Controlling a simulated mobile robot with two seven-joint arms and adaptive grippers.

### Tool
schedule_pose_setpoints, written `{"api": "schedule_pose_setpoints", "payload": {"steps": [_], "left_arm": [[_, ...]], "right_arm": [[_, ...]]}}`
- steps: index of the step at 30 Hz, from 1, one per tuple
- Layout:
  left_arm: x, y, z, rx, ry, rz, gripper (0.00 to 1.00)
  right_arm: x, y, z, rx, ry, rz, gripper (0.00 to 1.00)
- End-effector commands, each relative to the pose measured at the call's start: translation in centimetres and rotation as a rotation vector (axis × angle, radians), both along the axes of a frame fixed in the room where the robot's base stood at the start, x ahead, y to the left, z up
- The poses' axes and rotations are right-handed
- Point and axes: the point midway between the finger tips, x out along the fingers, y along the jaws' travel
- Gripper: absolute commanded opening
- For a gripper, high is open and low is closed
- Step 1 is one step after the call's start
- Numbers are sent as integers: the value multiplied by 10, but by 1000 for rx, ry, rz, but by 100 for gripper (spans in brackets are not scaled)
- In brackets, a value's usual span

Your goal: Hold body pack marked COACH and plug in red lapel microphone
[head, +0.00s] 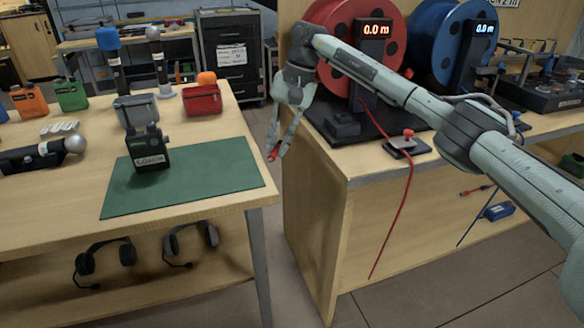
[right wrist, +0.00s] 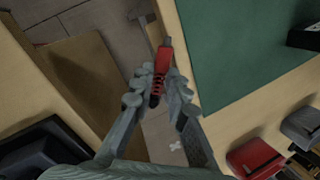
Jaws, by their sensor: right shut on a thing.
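The black body pack marked COACH (head: 149,152) stands upright on the green mat (head: 215,172) on the left table. Part of a dark block, likely the pack, shows at the right edge of the right wrist view (right wrist: 304,38). My right gripper (head: 274,152) hangs over the gap between the two tables, right of the mat and apart from the pack. It is shut on a red plug with a ribbed end (right wrist: 159,76), which I take to be the red lapel microphone's plug. My left gripper is not in view.
A red case (head: 202,101) and a grey case (head: 136,110) stand behind the mat. Microphones lie and stand on the left table. The right bench carries a red cable reel (head: 335,45) and a blue one (head: 432,45). A red cable (head: 404,205) hangs over its front.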

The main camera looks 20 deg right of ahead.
Motion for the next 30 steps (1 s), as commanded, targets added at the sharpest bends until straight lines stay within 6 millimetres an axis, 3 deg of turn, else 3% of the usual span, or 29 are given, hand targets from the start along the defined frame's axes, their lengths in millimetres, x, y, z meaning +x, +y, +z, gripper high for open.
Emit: {"api": "schedule_pose_setpoints", "payload": {"steps": [5,14,24,30], "left_arm": [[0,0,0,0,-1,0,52],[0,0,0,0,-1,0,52],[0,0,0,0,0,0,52],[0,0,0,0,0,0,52]], "right_arm": [[31,12,18,35,-28,-246,0],[32,47,25,74,-92,-521,0],[34,103,45,117,-206,-898,0],[34,113,49,126,-238,-986,0]]}}
